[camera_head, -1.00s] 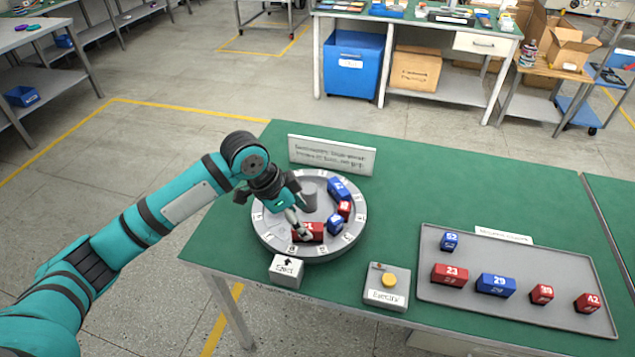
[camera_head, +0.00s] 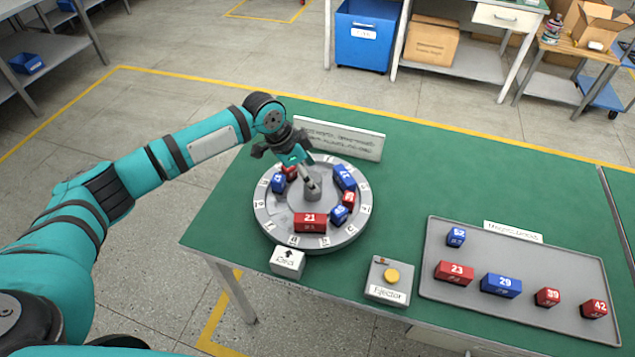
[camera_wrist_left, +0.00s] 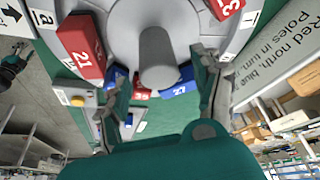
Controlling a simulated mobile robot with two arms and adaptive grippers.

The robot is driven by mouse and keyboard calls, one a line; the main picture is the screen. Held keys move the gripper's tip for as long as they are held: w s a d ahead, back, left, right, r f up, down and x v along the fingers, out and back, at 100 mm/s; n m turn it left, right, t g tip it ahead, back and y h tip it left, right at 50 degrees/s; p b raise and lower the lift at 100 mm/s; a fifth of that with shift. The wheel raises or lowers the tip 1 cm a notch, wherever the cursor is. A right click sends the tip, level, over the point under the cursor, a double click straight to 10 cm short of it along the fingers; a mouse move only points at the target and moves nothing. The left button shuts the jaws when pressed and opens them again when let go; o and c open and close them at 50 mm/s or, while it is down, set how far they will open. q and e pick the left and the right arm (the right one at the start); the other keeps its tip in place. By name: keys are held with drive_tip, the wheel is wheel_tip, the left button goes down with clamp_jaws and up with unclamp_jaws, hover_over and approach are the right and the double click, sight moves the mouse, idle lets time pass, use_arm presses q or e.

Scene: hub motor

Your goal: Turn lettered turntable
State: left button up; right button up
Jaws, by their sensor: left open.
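The round grey turntable (camera_head: 265,222) has lettered white labels around its rim and a grey post (camera_head: 313,188) at its centre. Red block 21 (camera_head: 310,223) lies on its front part. Blue block 27 (camera_head: 344,177), a red block (camera_head: 348,199) and another blue block (camera_head: 339,215) sit at its right. A small blue block (camera_head: 278,182) and a partly hidden red block (camera_head: 290,172) are at the back left. My left gripper (camera_head: 307,183) is open over the middle, by the post. In the left wrist view the post (camera_wrist_left: 158,55) shows between the fingers. My right gripper is out of view.
A white cube with an arrow (camera_head: 287,262) stands in front of the turntable. A box with a yellow button (camera_head: 392,276) is to its right. A grey tray (camera_head: 440,300) holds several red and blue blocks. A sign (camera_head: 340,140) stands behind the turntable.

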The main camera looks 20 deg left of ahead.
use_arm(q)
drive_tip(key=x, duration=0.5)
drive_tip(key=shift+f, duration=0.1)
drive_tip(key=shift+d+f, duration=0.15)
drive_tip(key=shift+f, duration=0.15)
drive_tip(key=shift+c, duration=0.4)
clamp_jaws()
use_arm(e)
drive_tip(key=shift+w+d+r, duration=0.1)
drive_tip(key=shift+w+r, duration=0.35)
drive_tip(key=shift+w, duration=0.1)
